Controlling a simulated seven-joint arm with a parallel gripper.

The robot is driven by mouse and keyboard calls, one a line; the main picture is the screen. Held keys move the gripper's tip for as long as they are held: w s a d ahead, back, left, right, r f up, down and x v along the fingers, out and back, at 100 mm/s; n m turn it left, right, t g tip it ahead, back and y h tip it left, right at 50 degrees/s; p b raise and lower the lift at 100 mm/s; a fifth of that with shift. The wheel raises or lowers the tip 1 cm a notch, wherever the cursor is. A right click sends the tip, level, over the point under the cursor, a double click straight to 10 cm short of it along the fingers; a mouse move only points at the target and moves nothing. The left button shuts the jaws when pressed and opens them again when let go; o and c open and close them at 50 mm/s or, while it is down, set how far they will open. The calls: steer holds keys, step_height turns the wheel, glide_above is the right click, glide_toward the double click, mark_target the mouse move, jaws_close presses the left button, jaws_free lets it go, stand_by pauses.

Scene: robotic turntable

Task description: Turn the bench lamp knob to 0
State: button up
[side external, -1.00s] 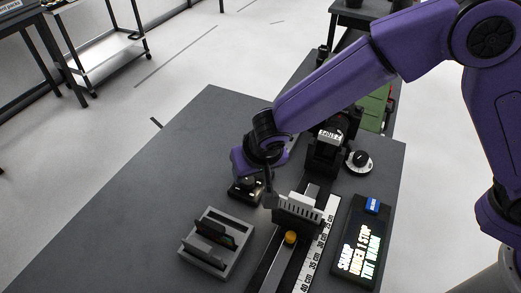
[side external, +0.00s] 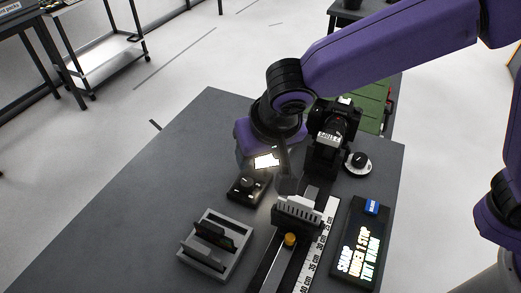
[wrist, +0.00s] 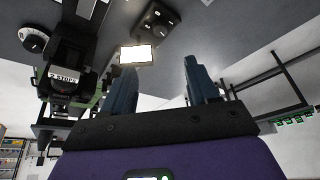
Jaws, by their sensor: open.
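Two knobs show, and I cannot tell from any label which is the bench lamp's. One is a round black knob on a small black box (side external: 247,188), left of the rail; it also shows at the top of the wrist view (wrist: 155,20). The other is a black dial on a white scale disc (side external: 359,162), right of the camera; it also shows at the wrist view's upper left (wrist: 34,40). My gripper (wrist: 158,70) is open and empty, with its fingers apart. In the side view it hangs above and beside the black box, touching neither knob. The scale marks are unreadable.
A bright white panel (side external: 266,161) shows by my gripper. A camera (side external: 334,122) with a "2 STOPS" label stands behind. A rail carriage (side external: 297,211), a grey slotted tray (side external: 216,245) and a dark sign board (side external: 361,240) stand in front. The tabletop's left side is clear.

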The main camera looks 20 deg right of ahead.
steer(key=shift+a, duration=0.1)
steer(key=m+h, duration=0.2)
steer(key=m, duration=0.1)
glide_toward(247, 183)
steer(key=x, duration=0.8)
steer(key=shift+w+f, duration=0.1)
steer(key=shift+f, duration=0.1)
